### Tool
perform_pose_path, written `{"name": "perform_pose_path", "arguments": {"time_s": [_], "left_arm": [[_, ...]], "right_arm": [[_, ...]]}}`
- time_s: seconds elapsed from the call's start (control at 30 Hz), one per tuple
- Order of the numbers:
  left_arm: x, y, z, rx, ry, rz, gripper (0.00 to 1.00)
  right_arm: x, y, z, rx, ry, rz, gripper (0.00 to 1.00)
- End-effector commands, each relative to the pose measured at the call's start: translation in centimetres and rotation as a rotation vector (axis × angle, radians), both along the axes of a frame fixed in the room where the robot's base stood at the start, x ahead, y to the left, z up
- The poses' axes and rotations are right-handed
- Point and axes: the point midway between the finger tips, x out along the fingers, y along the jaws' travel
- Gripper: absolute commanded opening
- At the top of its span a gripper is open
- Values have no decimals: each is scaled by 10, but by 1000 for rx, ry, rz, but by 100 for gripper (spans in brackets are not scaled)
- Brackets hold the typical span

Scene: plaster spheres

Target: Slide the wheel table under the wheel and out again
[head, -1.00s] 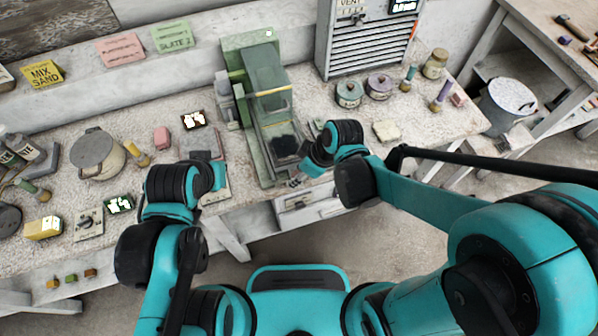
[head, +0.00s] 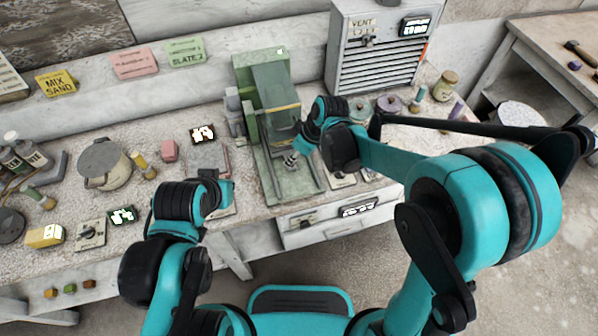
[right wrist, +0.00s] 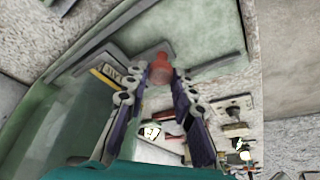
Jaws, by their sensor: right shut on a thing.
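The green grinding machine (head: 272,85) stands at the back of the bench, with its tall housing over a bed (head: 277,190) with rails. The wheel table is pushed back beneath the housing, mostly hidden by the housing and my right arm. The wheel itself is hidden. My right gripper (head: 292,158) is low over the bed, in front of the housing. In the right wrist view its fingers (right wrist: 160,85) are shut on a reddish knob (right wrist: 159,68). My left arm's end (head: 215,195) hangs over the bench's front edge; its fingers are hidden.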

Motion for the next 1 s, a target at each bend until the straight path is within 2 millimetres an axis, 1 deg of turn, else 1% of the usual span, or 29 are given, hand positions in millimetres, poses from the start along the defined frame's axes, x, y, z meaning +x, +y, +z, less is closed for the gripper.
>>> {"name": "perform_pose_path", "arguments": {"time_s": [0.1,0.33,0.37,0.4,0.43,0.77,0.87,0.97,1.0], "left_arm": [[0,0,0,0,0,0,0],[0,0,0,0,0,0,0],[0,0,0,0,0,0,0],[0,0,0,0,0,0,0],[0,0,0,0,0,0,0],[0,0,0,0,0,0,0],[0,0,0,0,0,0,0],[0,0,0,0,0,0,0],[0,0,0,0,0,0,0]], "right_arm": [[5,2,0,-1,0,0,0],[4,1,0,-1,0,0,0],[4,1,0,-1,0,0,30],[4,1,0,-1,0,0,40],[4,1,0,-1,0,0,45],[4,0,2,-1,1,-1,45],[2,-3,12,0,0,-1,45],[-2,-9,28,0,1,-2,45],[-3,-13,37,0,1,-2,45]]}}
